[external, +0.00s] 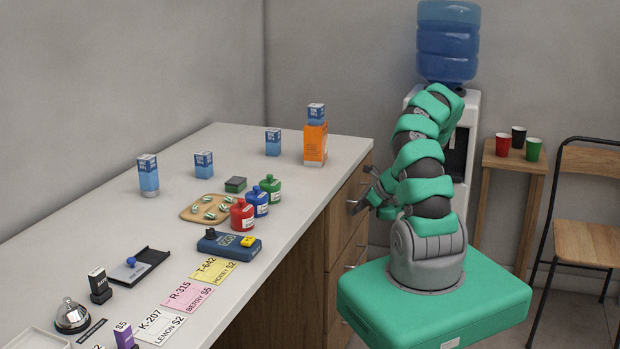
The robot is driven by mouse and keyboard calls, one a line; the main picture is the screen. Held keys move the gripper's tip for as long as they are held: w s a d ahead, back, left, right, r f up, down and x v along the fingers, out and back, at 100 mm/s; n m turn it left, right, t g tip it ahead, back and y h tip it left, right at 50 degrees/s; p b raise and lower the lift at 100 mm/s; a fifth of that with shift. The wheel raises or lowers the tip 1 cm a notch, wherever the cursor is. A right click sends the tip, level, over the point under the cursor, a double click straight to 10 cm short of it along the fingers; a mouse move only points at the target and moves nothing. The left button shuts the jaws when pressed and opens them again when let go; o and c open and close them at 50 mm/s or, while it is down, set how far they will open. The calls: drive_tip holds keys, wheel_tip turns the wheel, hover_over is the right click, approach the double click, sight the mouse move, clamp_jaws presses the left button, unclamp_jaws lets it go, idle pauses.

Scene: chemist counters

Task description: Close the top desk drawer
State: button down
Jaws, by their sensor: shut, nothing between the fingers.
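The desk (290,150) has a light top and a wooden stack of drawers at its right end. The top drawer (341,204) is the uppermost wooden front, just under the desk top. It looks nearly flush, but I cannot tell whether a small gap is left. My gripper (360,203) is shut and empty, close to the front of the top drawer at its metal handle. Whether it touches the drawer or handle is unclear. My gripper and arm partly hide the drawer's right side.
Lower drawers (352,250) sit below. Bottles (257,200), boxes (315,143) and price cards (214,270) stand or lie on the desk top. A water cooler (455,130), a small table with cups (514,158) and a chair (588,243) stand behind and right.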

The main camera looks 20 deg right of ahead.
drive_tip(key=s+d+f+p+v, duration=0.1)
drive_tip(key=f+p+v, duration=0.15)
drive_tip(key=v, duration=0.95)
drive_tip(key=w+a+r+n+t+h, duration=0.1)
drive_tip(key=w+a+r+n, duration=0.3)
drive_tip(key=r, duration=0.8)
drive_tip(key=w+a+r+n+h, duration=0.2)
drive_tip(key=r+n, duration=0.4)
drive_tip(key=r, duration=0.6)
drive_tip(key=w+a+r+n+t+h, duration=0.1)
drive_tip(key=w+a+r+n, duration=0.3)
drive_tip(key=r, duration=0.8)
drive_tip(key=s+a+r+n+t, duration=0.2)
drive_tip(key=s+a+r+n, duration=0.2)
drive_tip(key=r, duration=0.8)
drive_tip(key=s+a+r+n+t+h, duration=0.1)
drive_tip(key=s+a+r+n, duration=0.3)
drive_tip(key=r, duration=0.8)
drive_tip(key=s+a+r+n+t+h, duration=0.1)
drive_tip(key=s+a+r+n+t, duration=0.3)
drive_tip(key=s+r, duration=0.4)
wheel_tip(320, 180, up, 4)
drive_tip(key=shift+n, duration=0.5)
